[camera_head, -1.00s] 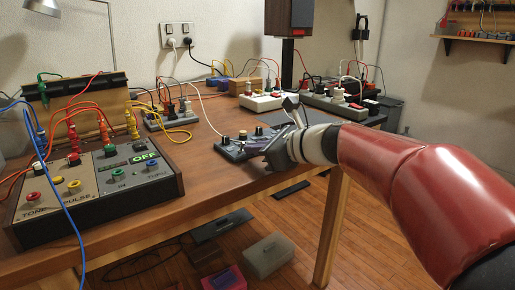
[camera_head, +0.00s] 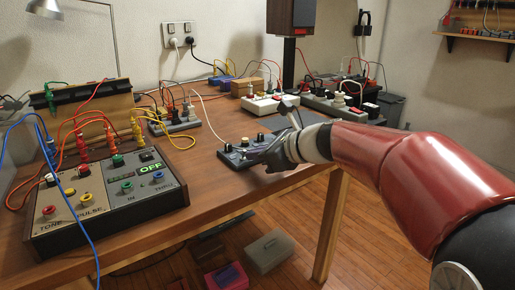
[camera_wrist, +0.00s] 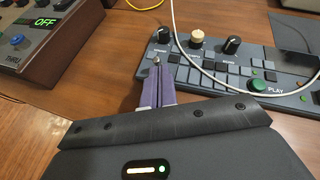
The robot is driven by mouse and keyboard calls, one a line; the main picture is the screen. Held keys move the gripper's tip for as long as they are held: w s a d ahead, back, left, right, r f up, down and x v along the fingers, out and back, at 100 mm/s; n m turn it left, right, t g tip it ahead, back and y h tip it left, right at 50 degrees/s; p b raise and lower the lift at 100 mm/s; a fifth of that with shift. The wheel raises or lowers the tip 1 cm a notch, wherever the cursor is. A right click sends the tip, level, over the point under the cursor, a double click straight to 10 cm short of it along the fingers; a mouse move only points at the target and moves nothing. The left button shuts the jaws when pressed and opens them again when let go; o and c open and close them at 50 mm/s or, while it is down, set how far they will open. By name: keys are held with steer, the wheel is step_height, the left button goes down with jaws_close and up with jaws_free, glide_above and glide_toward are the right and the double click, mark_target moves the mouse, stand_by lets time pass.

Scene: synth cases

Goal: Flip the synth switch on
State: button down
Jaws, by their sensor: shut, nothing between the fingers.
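The synth (camera_head: 95,205) is a dark box with a beige and grey panel at the left of the wooden table. Its panel carries coloured knobs and jacks, and its green display (camera_head: 150,168) reads OFF. A small black switch (camera_head: 147,155) sits just above the display. In the wrist view the display (camera_wrist: 43,21) also reads OFF at the upper left; the switch is not seen there. My gripper (camera_wrist: 156,63) has its purple fingers shut and empty. It is well to the right of the synth, at the near edge of the grey controller.
The grey controller (camera_wrist: 199,62) with knobs, pads and a green PLAY button lies by my fingers. A white cable crosses it. Orange, red, yellow and blue cables crowd the synth's back and left. Bare tabletop (camera_head: 205,180) lies between synth and controller. Power strips stand behind.

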steer(key=shift+w+a+r+p, duration=0.15)
steer(key=shift+r+p, duration=0.3)
steer(key=shift+p, duration=0.25)
steer(key=shift+w+a+r+p, duration=0.35)
steer(key=shift+w+p, duration=0.1)
steer(key=shift+p, duration=0.3)
steer(key=shift+f, duration=0.1)
steer(key=shift+r+p, duration=0.65)
steer(key=shift+r, duration=0.2)
